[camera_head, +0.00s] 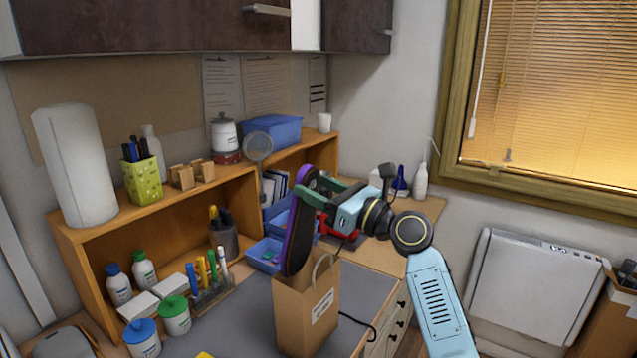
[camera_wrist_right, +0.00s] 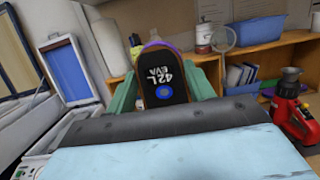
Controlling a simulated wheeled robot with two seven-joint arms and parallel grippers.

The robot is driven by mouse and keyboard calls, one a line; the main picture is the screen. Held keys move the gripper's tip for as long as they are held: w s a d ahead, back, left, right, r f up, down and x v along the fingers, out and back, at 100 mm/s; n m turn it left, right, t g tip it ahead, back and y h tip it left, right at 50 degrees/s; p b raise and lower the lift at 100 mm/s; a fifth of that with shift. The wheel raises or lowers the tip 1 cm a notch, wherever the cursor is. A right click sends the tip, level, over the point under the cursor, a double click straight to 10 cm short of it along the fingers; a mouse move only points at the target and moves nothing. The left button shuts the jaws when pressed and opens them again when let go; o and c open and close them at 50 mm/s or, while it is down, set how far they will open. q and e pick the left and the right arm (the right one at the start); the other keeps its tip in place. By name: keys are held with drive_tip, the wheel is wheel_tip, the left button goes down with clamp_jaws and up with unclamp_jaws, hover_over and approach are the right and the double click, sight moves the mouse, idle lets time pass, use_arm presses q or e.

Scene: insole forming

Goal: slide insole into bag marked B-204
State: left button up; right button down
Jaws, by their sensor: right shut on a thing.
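A black insole (camera_head: 297,235) with a purple edge hangs nearly upright in my right gripper (camera_head: 309,189). The gripper's green fingers are shut on its upper part. In the right wrist view the insole (camera_wrist_right: 162,84) shows "42L EVA" and a blue dot between the fingers (camera_wrist_right: 165,92). A brown paper bag (camera_head: 300,318) with a looped handle and a white label stands on the grey mat below. The label's text is too small to read. The insole's lower end is at the bag's mouth; I cannot tell whether it is inside. My left gripper is not in view.
A wooden shelf unit (camera_head: 160,215) stands behind the mat (camera_head: 245,318). Bottles, lidded jars and a marker rack (camera_head: 207,292) sit left of the bag. Blue bins (camera_head: 265,255) are behind it. A black cable (camera_head: 358,325) lies at its right.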

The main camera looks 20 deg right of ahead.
sight(305, 234)
drive_tip(key=shift+f+b, duration=3.45)
drive_tip(key=shift+f, duration=2.6)
drive_tip(key=shift+c, duration=2.4)
unclamp_jaws()
drive_tip(key=b+v, duration=0.1)
drive_tip(key=v, duration=1.2)
drive_tip(key=shift+s+d, duration=0.1)
